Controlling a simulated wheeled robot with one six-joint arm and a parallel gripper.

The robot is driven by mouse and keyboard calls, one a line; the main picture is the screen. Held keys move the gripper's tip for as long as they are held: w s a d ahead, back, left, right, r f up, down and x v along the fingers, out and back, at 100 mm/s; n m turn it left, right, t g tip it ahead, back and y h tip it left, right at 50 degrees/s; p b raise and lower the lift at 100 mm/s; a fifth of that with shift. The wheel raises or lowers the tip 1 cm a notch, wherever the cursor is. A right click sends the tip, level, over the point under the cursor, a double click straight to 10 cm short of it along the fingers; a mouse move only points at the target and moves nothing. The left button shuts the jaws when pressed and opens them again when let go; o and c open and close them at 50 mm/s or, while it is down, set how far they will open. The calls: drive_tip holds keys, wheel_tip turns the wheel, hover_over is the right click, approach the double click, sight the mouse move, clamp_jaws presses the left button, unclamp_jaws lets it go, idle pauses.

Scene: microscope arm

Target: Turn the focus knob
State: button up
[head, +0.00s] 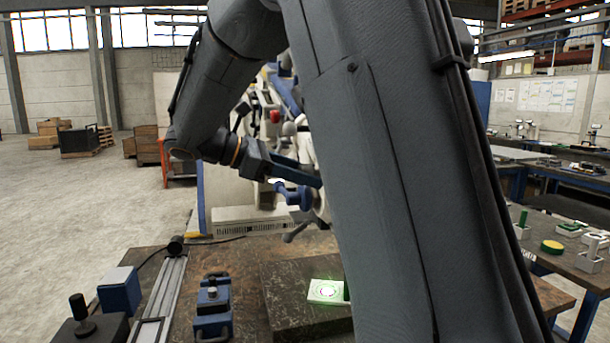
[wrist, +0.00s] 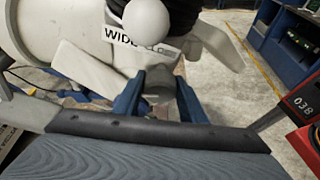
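The microscope (head: 265,190) stands behind the bench, pale with blue parts, mostly hidden by my arm in the head view. Its white body (wrist: 60,30) fills the upper left of the wrist view, with a round white ball end and a label reading "WIDE". A grey cylindrical knob (wrist: 159,86) sticks out below the label. My gripper (wrist: 161,88) has its two blue fingers on either side of this knob. They look close to its sides, but I cannot tell whether they touch it. In the head view my gripper (head: 305,186) reaches the microscope from the left.
The bench holds a blue clamp block (head: 212,310), a rail (head: 160,300), a joystick box (head: 90,325) and a dark slab with a lit white plate (head: 326,291). Another bench with small parts stands at right. Open floor (head: 80,220) lies at left.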

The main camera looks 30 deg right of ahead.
drive_tip(key=shift+c, duration=0.3)
drive_tip(key=m+t+b, duration=0.1)
drive_tip(key=m, duration=0.1)
drive_tip(key=shift+m+t+h, duration=0.3)
drive_tip(key=shift+t+h, duration=0.1)
drive_tip(key=shift+m+t+h+b, duration=0.3)
drive_tip(key=shift+m+t+b, duration=0.2)
drive_tip(key=shift+m+b, duration=0.6)
drive_tip(key=o, duration=1)
drive_tip(key=shift+a, duration=0.1)
drive_tip(key=b+v, duration=0.1)
drive_tip(key=v, duration=0.6)
drive_tip(key=shift+s+a+b, duration=0.1)
drive_tip(key=shift+a+b, duration=0.2)
drive_tip(key=shift+a, duration=0.05)
